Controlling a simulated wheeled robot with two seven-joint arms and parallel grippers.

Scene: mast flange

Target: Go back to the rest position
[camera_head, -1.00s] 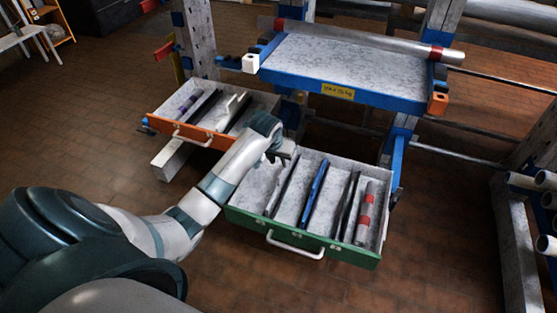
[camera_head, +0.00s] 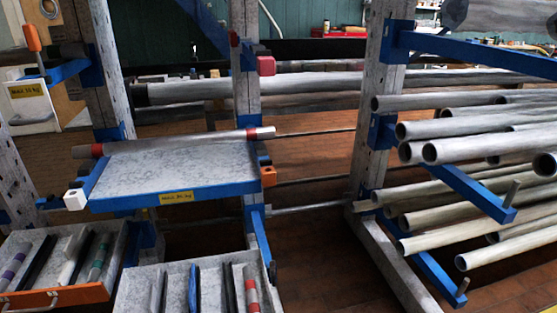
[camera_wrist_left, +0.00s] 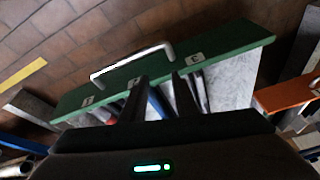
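My left gripper (camera_wrist_left: 160,95) shows in the left wrist view with its two dark fingers apart and nothing visible between them. It is over the green drawer (camera_wrist_left: 235,50), whose front panel and white handle (camera_wrist_left: 130,62) lie beyond the fingertips. The gap between fingers and drawer is hard to judge. Neither of my arms shows in the head view now, and my right gripper is in no view.
In the head view, the open orange drawer (camera_head: 60,298) and the grey drawer interior (camera_head: 208,285) stand out at the lower left. Above them is a blue-edged shelf (camera_head: 180,172) bearing a red-banded tube (camera_head: 205,138). Pipes (camera_head: 470,150) jut from the right rack.

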